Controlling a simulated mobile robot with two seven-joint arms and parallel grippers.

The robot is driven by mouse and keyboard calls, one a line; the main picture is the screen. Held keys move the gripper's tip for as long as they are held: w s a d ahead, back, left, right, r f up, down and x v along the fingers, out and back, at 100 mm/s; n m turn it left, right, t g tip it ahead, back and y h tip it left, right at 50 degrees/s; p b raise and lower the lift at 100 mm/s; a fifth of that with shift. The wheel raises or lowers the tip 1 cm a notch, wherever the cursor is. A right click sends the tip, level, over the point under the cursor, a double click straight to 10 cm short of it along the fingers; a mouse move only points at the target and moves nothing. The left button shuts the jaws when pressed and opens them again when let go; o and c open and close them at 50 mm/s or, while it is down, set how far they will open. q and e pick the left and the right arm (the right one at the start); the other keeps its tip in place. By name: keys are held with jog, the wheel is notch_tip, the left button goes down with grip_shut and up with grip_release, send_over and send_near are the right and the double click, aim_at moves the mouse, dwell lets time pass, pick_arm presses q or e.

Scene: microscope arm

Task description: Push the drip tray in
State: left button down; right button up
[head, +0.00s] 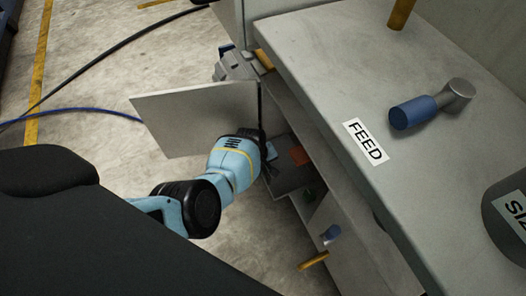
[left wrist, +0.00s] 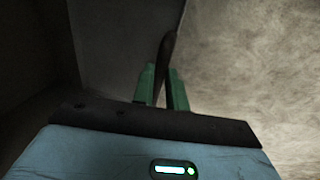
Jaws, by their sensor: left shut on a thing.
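My left arm reaches down to the open side of a grey cabinet. My left gripper (head: 268,168) is at the opening, partly hidden by its own wrist. In the left wrist view its green fingers (left wrist: 162,85) are shut on a dark thin bar (left wrist: 168,50), which I cannot identify for sure. A dark flat surface (head: 290,180), perhaps the drip tray, shows low inside the cabinet just right of the gripper. How far it sticks out is hidden. My right gripper is not in view.
An open pale door panel (head: 195,112) stands just left of my left wrist. A FEED label (head: 366,142) and blue-ended handle (head: 414,112) are on the cabinet top. A reddish block (head: 299,156) is inside. Cables (head: 75,110) lie on the open floor at left.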

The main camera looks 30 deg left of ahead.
pick_arm(q)
jog(key=c, duration=1.4)
grip_release()
jog(key=shift+s, duration=0.1)
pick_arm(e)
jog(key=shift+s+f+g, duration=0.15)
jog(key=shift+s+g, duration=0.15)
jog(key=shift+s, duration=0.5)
pick_arm(q)
jog(key=shift+a+r, duration=0.1)
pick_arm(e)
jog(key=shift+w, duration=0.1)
